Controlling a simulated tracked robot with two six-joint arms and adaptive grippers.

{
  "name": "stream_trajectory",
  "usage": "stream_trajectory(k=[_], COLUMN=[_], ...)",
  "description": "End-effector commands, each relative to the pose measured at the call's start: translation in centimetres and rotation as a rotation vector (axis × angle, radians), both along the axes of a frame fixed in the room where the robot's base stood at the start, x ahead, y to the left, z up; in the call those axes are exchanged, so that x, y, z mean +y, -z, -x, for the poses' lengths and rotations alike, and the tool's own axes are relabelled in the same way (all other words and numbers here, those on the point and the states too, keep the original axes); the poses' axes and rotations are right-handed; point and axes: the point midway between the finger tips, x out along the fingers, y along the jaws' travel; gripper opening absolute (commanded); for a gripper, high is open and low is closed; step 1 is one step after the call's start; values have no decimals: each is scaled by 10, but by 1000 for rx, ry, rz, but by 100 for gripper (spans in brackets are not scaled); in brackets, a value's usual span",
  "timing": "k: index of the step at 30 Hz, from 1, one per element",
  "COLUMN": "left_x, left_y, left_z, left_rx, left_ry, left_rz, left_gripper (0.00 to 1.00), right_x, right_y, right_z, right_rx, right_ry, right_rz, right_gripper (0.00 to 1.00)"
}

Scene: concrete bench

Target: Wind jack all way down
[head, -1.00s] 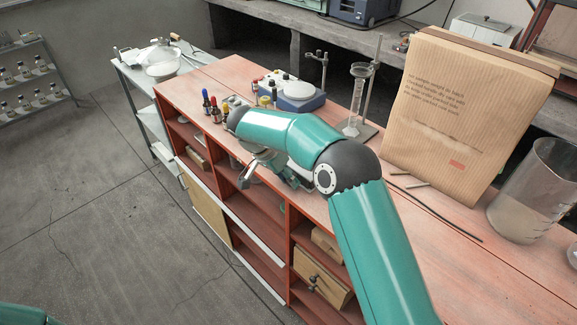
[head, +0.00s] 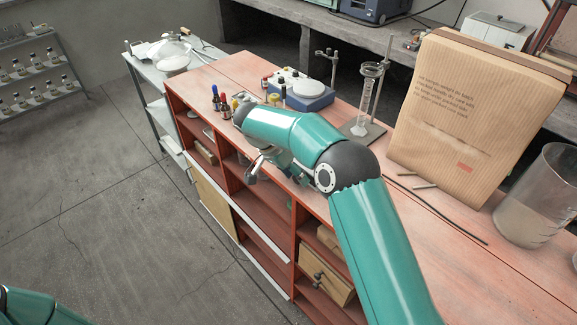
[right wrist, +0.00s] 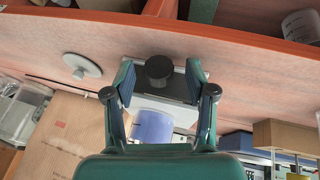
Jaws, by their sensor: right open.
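The right wrist view shows a round black knob (right wrist: 158,67) in front of a grey metal plate, which looks like part of the jack (right wrist: 168,87). My right gripper (right wrist: 160,84) is open, with one finger on each side of the knob and a visible gap to each. In the head view my right gripper (head: 257,168) hangs at the bench's front edge, and my arm hides most of the jack. A bluish cylindrical vessel (right wrist: 152,126) shows beyond the plate in the wrist view. My left gripper is out of view.
On the bench (head: 460,225) stand dropper bottles (head: 220,103), a blue-based balance (head: 305,95), a stand with a glass cylinder (head: 365,95), a large paper bag (head: 470,115) and a beaker (head: 537,200). Open red shelves (head: 262,205) lie below the front edge.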

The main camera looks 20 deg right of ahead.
Motion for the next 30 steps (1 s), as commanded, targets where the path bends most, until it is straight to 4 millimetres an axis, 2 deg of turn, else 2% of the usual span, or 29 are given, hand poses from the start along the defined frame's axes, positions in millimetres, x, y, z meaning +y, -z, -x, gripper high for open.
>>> stream_trajectory(k=[5,16,24,30], left_x=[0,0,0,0], left_y=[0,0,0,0], left_z=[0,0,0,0], left_rx=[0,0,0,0], left_ry=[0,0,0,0], left_rz=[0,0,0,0], left_gripper=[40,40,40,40], right_x=[9,42,50,52], right_y=[-17,-81,-100,-104], right_z=[-3,-10,-12,-12], right_rx=[-4,-5,-3,-1], right_ry=[-1,0,0,-2], right_rz=[-1,-1,0,-1], right_gripper=[56,56,56,56])
